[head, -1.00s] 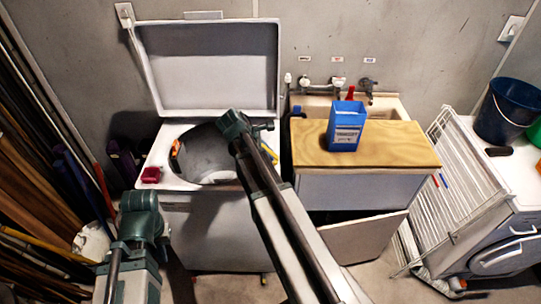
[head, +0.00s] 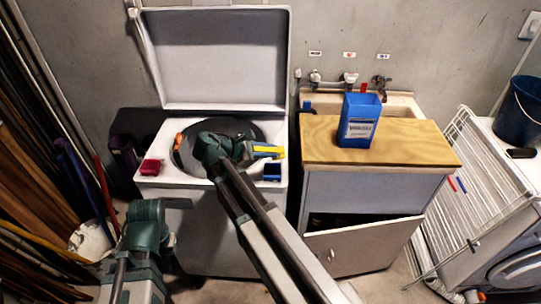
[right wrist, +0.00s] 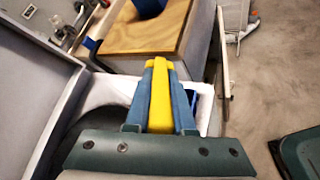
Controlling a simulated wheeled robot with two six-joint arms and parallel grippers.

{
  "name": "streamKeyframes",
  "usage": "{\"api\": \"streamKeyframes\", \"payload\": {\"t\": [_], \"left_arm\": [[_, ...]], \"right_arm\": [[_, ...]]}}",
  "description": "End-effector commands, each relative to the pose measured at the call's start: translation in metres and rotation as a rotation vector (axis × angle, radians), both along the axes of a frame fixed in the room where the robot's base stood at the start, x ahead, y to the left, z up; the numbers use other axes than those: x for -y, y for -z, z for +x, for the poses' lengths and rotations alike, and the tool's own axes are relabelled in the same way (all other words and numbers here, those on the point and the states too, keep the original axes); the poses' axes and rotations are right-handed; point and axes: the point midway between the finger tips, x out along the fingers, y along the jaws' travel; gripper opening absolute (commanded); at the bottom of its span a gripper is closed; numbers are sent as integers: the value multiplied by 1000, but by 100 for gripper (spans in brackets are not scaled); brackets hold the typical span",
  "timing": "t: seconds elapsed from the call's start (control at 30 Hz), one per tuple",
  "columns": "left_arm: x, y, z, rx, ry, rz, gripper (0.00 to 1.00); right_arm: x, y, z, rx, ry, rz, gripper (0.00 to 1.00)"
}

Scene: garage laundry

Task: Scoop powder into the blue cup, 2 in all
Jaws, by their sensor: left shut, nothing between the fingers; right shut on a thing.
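My right gripper (head: 268,151) is over the right side of the open washer and is shut on a yellow handle (right wrist: 160,95), which also shows in the head view (head: 266,149). The far end of the yellow thing is hard to make out. A small dark blue cup (head: 272,171) stands on the washer's front right rim, just below the gripper. Part of its blue shows in the right wrist view (right wrist: 194,110), behind the fingers. A tall blue powder box (head: 358,122) stands on the wooden counter. My left arm is at the lower left; its fingers are not visible.
The white washer (head: 160,190) has its lid (head: 214,60) raised behind the drum. A dark red block (head: 151,167) sits on its left rim. The wooden counter (head: 415,150) has free room around the box. Its cabinet door (head: 360,250) hangs open. A drying rack (head: 480,180) stands right.

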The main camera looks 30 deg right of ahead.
Motion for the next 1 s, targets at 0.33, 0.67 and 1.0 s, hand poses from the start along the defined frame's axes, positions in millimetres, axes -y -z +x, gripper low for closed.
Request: {"api": "streamKeyframes", "payload": {"t": [0.33,0.67,1.0], "left_arm": [[0,39,0,0,0,0,0],[0,70,0,0,0,0,0],[0,93,0,0,1,0,0]], "right_arm": [[-7,11,0,6,-1,-137,0],[-12,16,0,12,-1,-262,0],[-16,18,-1,18,1,-362,0]]}}
